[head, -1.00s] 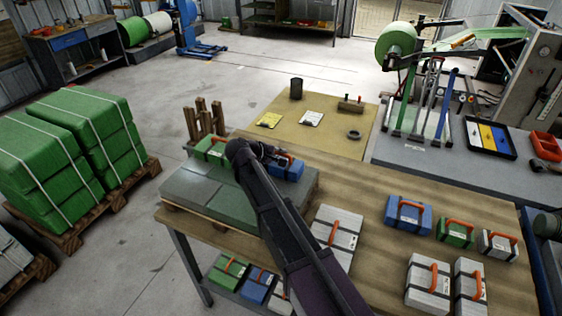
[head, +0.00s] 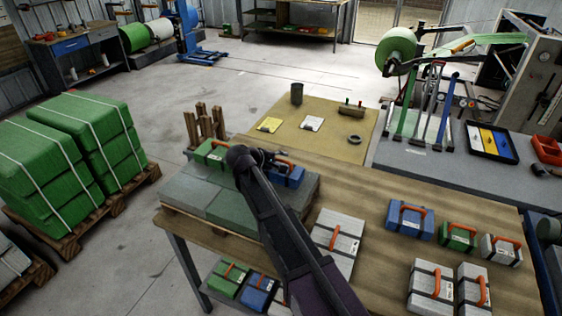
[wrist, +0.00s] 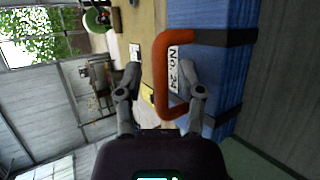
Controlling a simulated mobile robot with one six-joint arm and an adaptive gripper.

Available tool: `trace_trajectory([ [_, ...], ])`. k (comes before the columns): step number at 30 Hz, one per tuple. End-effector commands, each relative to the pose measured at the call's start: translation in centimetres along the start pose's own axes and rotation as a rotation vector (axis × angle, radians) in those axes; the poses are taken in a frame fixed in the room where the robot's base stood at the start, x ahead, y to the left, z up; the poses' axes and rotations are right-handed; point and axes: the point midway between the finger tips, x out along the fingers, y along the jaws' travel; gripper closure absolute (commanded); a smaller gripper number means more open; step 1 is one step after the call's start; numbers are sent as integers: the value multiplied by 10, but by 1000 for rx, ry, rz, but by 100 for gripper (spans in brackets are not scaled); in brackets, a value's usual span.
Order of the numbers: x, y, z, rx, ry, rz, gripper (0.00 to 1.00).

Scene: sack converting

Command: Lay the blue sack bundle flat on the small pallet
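The blue sack bundle (head: 290,177) has dark straps and an orange handle. It rests at the back right of the low stack of grey-green slabs on the small pallet (head: 205,226). My gripper (head: 266,160) is at the bundle's left side, partly hiding it. In the wrist view the blue bundle (wrist: 211,68) fills the right side, with a white numbered label beside its orange handle (wrist: 161,75). My gripper (wrist: 160,65) has its fingers spread, with the handle between them. The right finger overlaps the label side; contact cannot be told.
A green bundle (head: 211,153) lies left of my gripper on the same stack. White, blue and green bundles stand on the wooden table (head: 385,260) to the right, with more on a shelf below. Wooden posts (head: 203,122) rise behind the pallet.

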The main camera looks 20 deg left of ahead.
Motion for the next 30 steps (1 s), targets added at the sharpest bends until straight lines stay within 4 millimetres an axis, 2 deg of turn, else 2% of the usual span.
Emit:
trace_trajectory([
  [11,-2,3,1,0,0,-1,50],
  [14,-9,4,1,0,1,0,50],
  [20,-34,5,2,-1,1,0,50],
  [30,-87,5,2,-1,2,0,50],
])
